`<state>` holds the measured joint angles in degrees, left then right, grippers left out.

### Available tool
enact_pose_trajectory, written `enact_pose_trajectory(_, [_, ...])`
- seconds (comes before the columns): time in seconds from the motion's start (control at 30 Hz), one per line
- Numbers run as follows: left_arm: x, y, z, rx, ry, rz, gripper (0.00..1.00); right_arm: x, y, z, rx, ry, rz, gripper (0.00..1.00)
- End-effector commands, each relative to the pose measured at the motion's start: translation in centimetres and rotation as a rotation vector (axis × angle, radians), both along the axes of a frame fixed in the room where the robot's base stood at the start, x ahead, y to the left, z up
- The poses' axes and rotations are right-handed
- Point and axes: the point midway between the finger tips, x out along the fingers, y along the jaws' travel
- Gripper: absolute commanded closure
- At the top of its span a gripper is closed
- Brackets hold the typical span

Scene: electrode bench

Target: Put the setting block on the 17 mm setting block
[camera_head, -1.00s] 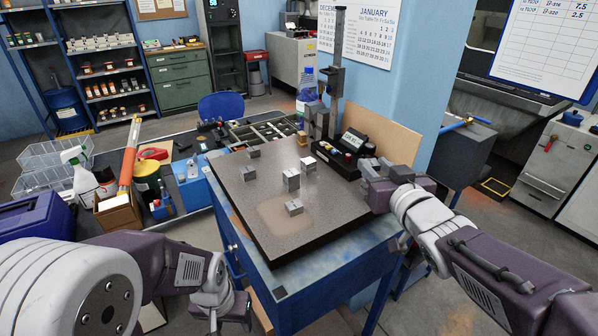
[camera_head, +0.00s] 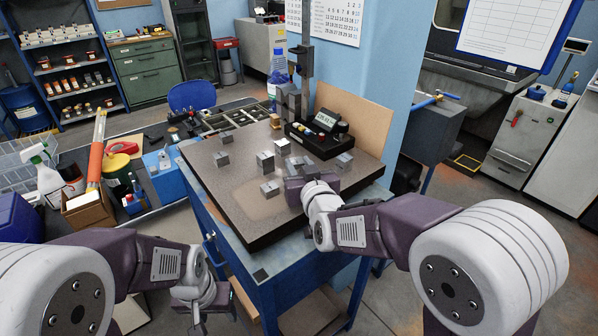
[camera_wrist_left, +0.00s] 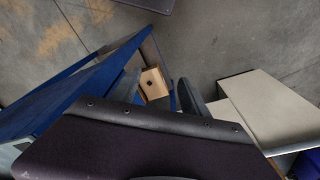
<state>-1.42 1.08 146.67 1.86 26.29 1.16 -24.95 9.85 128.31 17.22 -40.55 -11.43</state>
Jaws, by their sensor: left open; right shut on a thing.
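Several small grey metal blocks stand on the dark surface plate (camera_head: 235,205) in the head view. They include a taller block (camera_head: 265,162), a bright-topped block (camera_head: 283,147), a front block (camera_head: 270,189) and two left blocks (camera_head: 222,159) (camera_head: 226,137). Their markings are too small to read, so I cannot tell which is the 17 mm setting block. My right gripper (camera_head: 303,167) is over the plate's right half, right of the taller block. It is shut on a grey block, mostly hidden by the gripper. My left gripper (camera_head: 205,312) is open and empty, low beside the bench.
A black tray with a digital readout (camera_head: 325,121) stands at the plate's back right, near a tall stand (camera_head: 306,70). Another grey block (camera_head: 343,160) lies right of my right gripper. The plate's front left is clear. A blue drawer unit and bottles stand at left.

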Motion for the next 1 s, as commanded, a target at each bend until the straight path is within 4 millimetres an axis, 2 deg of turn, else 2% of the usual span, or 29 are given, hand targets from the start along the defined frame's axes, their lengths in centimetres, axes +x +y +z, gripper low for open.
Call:
enact_pose_trajectory(0.03, [0.0,0.0,-0.35,0.0,0.0,0.0,0.47,0.02,-0.01,-1.08,-0.002,0.002,-0.001,1.0])
enact_pose_trajectory(0.1, [0.0,0.0,-0.39,0.0,0.0,0.0,0.47,0.01,-0.01,-1.56,0.0,0.0,0.0,1.0])
enact_pose_trajectory(0.5, [0.0,0.0,-0.95,0.0,0.0,0.0,0.47,0.0,-0.02,-2.06,0.002,-0.003,0.001,1.0])
enact_pose_trajectory(0.53, [0.0,0.01,-0.75,0.0,0.0,0.0,0.47,-0.01,-0.02,-1.92,0.002,-0.002,0.001,0.6])
enact_pose_trajectory(0.6, [0.0,0.01,-0.72,0.0,0.0,0.0,0.47,0.0,-0.02,-1.88,0.002,-0.002,0.001,0.47])
enact_pose_trajectory(1.0, [0.0,0.0,-0.1,0.0,0.0,0.0,0.47,0.0,-0.02,-1.29,0.001,-0.001,0.001,0.47])
